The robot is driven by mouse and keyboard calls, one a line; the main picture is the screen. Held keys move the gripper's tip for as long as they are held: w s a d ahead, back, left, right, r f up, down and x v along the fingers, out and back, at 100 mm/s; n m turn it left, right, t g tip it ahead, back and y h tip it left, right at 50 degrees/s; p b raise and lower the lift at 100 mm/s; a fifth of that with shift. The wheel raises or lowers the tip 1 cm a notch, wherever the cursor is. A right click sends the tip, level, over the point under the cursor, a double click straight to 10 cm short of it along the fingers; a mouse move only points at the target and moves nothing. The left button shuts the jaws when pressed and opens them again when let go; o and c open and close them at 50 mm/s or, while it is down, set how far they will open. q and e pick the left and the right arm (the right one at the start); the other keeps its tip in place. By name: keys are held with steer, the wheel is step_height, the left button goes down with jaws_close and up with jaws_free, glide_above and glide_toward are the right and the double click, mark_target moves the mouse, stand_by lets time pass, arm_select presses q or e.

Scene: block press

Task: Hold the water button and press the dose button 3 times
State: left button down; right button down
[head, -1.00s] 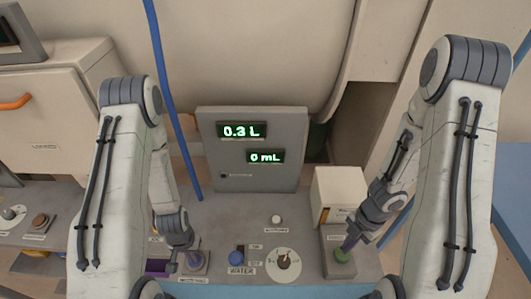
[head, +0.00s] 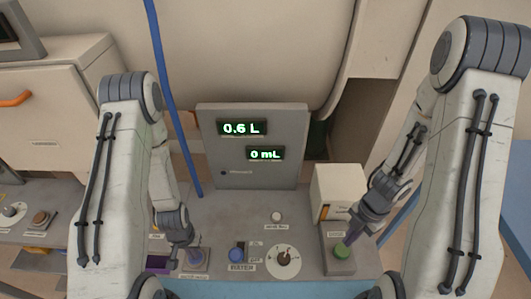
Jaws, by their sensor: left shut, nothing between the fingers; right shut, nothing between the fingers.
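The control panel (head: 215,217) stands ahead of me. My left gripper (head: 193,254) is shut and pointed down onto a button on a small pad (head: 196,270) at the panel's left; its fingers largely hide the button. The green button (head: 342,252) sits on a raised grey box at the right. My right gripper (head: 351,239) is shut and empty, its tips just above the green button; I cannot tell whether they touch. The upper display (head: 241,128) reads 0.6 L and the lower display (head: 265,154) reads 0 mL. The small labels are too blurred to read surely.
Between the grippers are a blue button (head: 237,252), a dial (head: 283,261) and a small white button (head: 277,216). A white box (head: 338,188) stands behind the green button. A blue pipe (head: 170,100) runs down behind my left arm.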

steer(key=shift+r, duration=0.1)
steer(key=shift+r, duration=2.5)
arm_select(q)
steer(key=shift+r, duration=3)
arm_select(e)
steer(key=shift+w, duration=0.1)
